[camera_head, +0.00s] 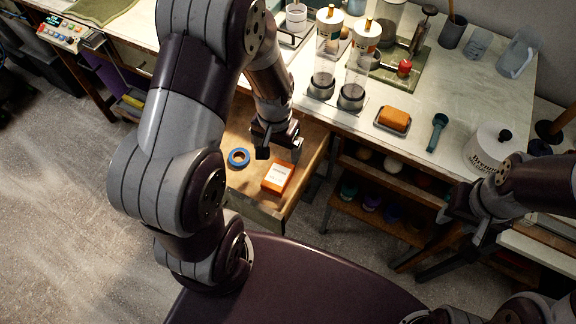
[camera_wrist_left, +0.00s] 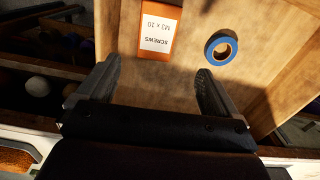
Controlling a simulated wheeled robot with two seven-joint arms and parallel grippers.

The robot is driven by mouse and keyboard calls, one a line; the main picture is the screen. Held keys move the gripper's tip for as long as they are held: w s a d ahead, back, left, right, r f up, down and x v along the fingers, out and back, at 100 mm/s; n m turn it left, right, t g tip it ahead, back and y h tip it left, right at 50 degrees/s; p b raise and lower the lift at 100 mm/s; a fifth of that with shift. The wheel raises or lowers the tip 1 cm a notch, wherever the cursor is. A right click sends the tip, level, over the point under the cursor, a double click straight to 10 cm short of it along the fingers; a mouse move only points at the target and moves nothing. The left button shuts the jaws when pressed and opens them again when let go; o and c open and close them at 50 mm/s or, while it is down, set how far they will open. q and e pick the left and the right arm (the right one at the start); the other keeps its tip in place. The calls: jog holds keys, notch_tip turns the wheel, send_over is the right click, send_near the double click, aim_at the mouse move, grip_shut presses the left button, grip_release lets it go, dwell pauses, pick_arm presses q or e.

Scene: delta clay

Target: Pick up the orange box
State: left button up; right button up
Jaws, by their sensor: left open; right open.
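The orange box (camera_head: 277,178) has a white label and lies in an open wooden drawer. In the left wrist view the orange box (camera_wrist_left: 159,30) shows its label reading "SCREWS M3 x 20", upside down. My left gripper (camera_head: 281,148) is above the drawer, behind the box in the head view. In the left wrist view my left gripper (camera_wrist_left: 155,85) has its fingers wide apart with nothing between them. The box lies beyond the fingertips, between their lines. My right gripper (camera_head: 458,222) is at the right, away from the drawer, and is open; its fingertips are small and dark.
A blue tape roll (camera_head: 238,158) lies in the drawer (camera_head: 252,210) left of the box; it also shows in the left wrist view (camera_wrist_left: 221,48). The worktop (camera_head: 440,100) holds clear cylinders, an orange block (camera_head: 394,119) and a white pot (camera_head: 488,148). Shelves stand right of the drawer.

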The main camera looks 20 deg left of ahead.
aim_at(278, 174)
pick_arm(q)
jog(key=f, duration=0.3)
jog(key=s+f, duration=0.1)
jog(key=f, duration=0.6)
jog(key=shift+s+d+f, duration=0.15)
jog(key=shift+d+f, duration=0.05)
jog(key=shift+d, duration=0.2)
jog(key=shift+a+f, duration=0.1)
jog(key=shift+f, duration=0.2)
jog(key=c, duration=1.2)
